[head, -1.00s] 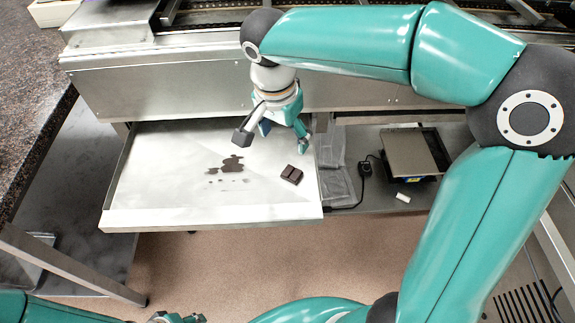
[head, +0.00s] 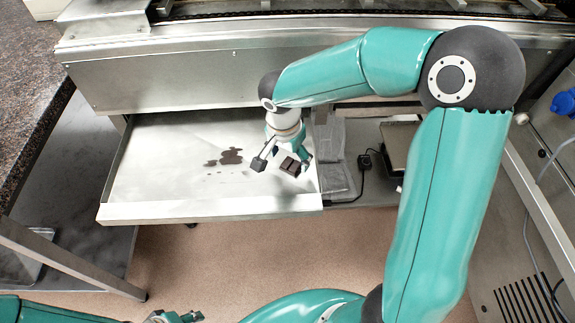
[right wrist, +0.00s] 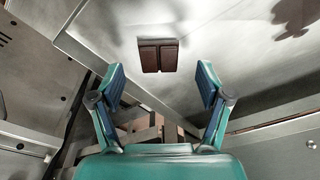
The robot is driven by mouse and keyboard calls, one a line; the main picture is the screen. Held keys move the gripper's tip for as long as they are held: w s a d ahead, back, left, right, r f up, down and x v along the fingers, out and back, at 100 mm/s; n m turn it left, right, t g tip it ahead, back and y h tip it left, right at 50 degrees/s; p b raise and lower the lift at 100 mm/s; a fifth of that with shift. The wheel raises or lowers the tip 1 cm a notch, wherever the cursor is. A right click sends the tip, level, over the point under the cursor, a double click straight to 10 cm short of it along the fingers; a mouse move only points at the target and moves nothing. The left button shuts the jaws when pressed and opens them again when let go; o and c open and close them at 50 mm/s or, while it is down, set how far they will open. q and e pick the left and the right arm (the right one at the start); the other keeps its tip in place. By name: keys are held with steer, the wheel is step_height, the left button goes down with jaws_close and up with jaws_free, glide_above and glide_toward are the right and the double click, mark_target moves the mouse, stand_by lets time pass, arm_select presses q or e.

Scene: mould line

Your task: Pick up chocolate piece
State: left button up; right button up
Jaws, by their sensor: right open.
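The dark brown chocolate piece (head: 290,166), a small block with a groove across it, lies on the pale tray (head: 150,210) near its right side. It also shows in the right wrist view (right wrist: 158,56), just beyond the fingertips and roughly centred between them. My right gripper (head: 282,161) is open and empty, close above the piece; in the right wrist view its two fingers (right wrist: 160,80) stand wide apart. I see no contact with the piece. My left gripper (head: 175,317) shows only partly at the bottom edge, too small to tell its jaws.
A brown smear (head: 230,157) marks the middle of the tray. A steel machine housing (head: 180,75) stands behind it. A granite worktop (head: 30,110) is at the left. Right of the tray are clear bags (head: 333,160) and a scale-like device (head: 397,148).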

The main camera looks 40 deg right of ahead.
mark_target(289, 166)
steer(key=shift+w+d+f, duration=0.1)
steer(key=shift+f, duration=0.5)
steer(key=shift+w+d+f, duration=0.1)
steer(key=shift+f, duration=0.5)
steer(key=c, duration=1)
